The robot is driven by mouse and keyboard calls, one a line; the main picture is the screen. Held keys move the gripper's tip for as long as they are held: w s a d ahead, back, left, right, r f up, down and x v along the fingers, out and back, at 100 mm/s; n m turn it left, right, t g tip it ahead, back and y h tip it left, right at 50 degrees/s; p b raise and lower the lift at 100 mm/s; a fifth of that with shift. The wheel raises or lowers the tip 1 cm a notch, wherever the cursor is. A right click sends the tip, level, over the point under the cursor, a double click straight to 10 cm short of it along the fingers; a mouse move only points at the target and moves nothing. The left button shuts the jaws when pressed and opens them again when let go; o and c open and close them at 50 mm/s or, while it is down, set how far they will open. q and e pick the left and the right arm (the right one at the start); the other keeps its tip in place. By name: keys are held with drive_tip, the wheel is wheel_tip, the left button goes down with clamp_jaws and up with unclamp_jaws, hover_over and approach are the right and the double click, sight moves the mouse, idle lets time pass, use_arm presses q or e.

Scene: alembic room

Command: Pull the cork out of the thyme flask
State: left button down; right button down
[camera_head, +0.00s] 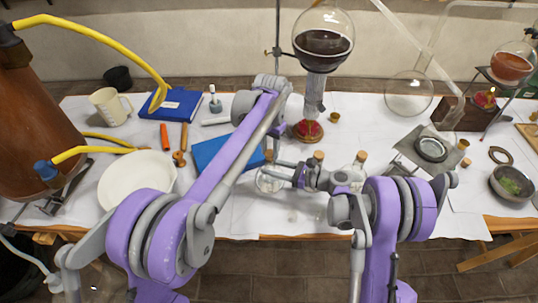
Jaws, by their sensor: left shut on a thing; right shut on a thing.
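Several small clear glass flasks with corks stand in a row near the table's front edge. The left flask (268,180) is partly behind my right gripper (281,172), whose fingers reach left and are shut on it. A bit of its cork (268,155) shows at the top, beside my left arm. Two more corks, the middle cork (318,155) and the right cork (361,156), show behind my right arm. I cannot read which flask holds thyme.
A round flask of dark liquid (323,40) stands on a tall stand behind. A white bowl (137,179), a blue book (213,153) and a mug (108,104) lie left.

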sight(270, 153)
use_arm(q)
drive_tip(key=shift+r, duration=1.8)
drive_tip(key=shift+r, duration=0.2)
use_arm(e)
drive_tip(key=shift+c, duration=1.8)
unclamp_jaws()
drive_tip(key=shift+r, duration=0.1)
use_arm(q)
drive_tip(key=shift+r, duration=0.15)
use_arm(e)
wheel_tip(270, 153, up, 10)
drive_tip(key=shift+f, duration=0.15)
use_arm(q)
drive_tip(key=shift+r+p, duration=1.15)
drive_tip(key=shift+r, duration=0.85)
use_arm(e)
drive_tip(key=shift+w+r, duration=0.3)
drive_tip(key=shift+r, duration=0.65)
drive_tip(key=shift+w+r, duration=0.25)
drive_tip(key=shift+r, duration=0.65)
